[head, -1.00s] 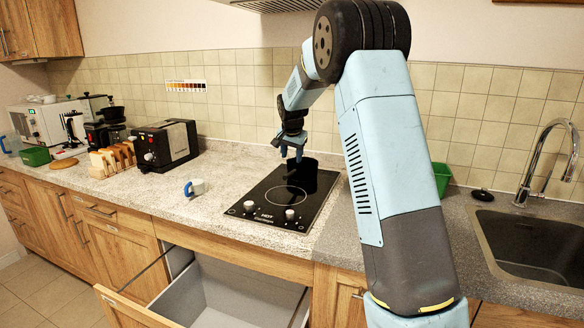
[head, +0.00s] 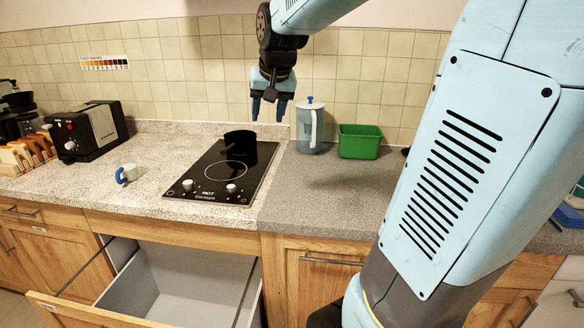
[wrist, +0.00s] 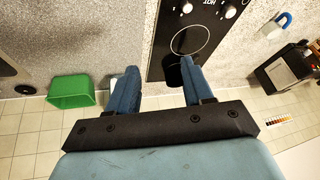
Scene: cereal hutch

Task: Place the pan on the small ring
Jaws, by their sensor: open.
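The black pan (head: 239,143) stands upright at the back of the black hob (head: 207,185). The visible ring (head: 225,171) is a thin pale circle on the hob in front of it, with nothing on it. My gripper (head: 270,112) is open and empty, raised above and to the right of the pan in the head view. In the wrist view my gripper (wrist: 160,92) has its two blue fingers spread. There the ring (wrist: 190,40) shows beyond the fingers, and the pan is dark against the hob and partly hidden by the right finger.
A clear jug (head: 310,128) and a green bin (head: 360,142) stand right of the hob. A white mug with a blue handle (head: 126,174) and a toaster (head: 90,130) are on the left. An open drawer (head: 165,285) juts out below the hob. The counter between hob and mug is clear.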

